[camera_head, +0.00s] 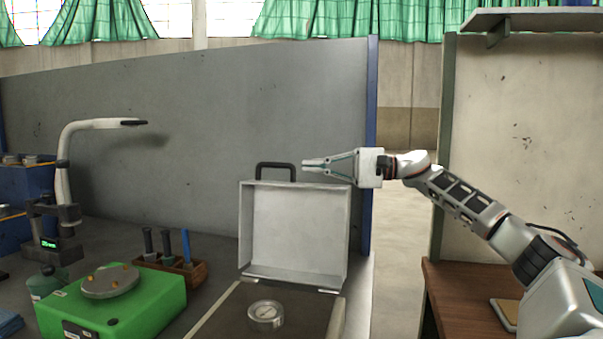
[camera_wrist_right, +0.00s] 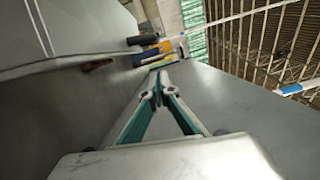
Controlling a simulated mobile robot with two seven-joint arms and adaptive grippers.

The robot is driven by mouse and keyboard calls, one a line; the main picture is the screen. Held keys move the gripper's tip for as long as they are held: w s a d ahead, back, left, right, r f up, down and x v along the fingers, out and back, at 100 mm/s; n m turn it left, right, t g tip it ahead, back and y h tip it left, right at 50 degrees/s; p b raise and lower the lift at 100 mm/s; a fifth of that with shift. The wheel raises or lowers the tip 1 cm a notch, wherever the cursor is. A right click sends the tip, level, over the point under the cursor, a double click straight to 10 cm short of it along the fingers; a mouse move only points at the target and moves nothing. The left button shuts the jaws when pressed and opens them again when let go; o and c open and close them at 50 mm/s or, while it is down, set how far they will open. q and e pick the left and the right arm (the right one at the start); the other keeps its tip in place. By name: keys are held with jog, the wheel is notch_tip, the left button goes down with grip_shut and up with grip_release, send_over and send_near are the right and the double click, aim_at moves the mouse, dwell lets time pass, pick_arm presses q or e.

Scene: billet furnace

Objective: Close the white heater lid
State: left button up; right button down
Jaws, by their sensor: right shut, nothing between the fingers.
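The white heater lid (camera_head: 296,232) stands open and upright behind the heater base (camera_head: 240,312), its hollow inside facing me. A dark handle (camera_head: 275,170) sticks up from the lid's top edge. My right gripper (camera_head: 305,164) is shut and empty. In the head view it lies just above the lid's top right edge, with its fingertips pointing left near the handle; I cannot tell whether it touches. Its closed fingertips also show in the right wrist view (camera_wrist_right: 158,78). My left gripper is not in view.
A grey partition (camera_head: 200,130) stands behind. A brown table (camera_head: 465,300) is at right.

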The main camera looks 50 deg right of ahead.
pick_arm(q)
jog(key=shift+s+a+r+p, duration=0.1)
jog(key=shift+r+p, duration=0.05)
jog(key=shift+p, duration=0.5)
pick_arm(e)
jog(key=a, duration=0.2)
jog(key=s+a, duration=0.1)
jog(key=a, duration=0.1)
jog(key=shift+r, duration=0.2)
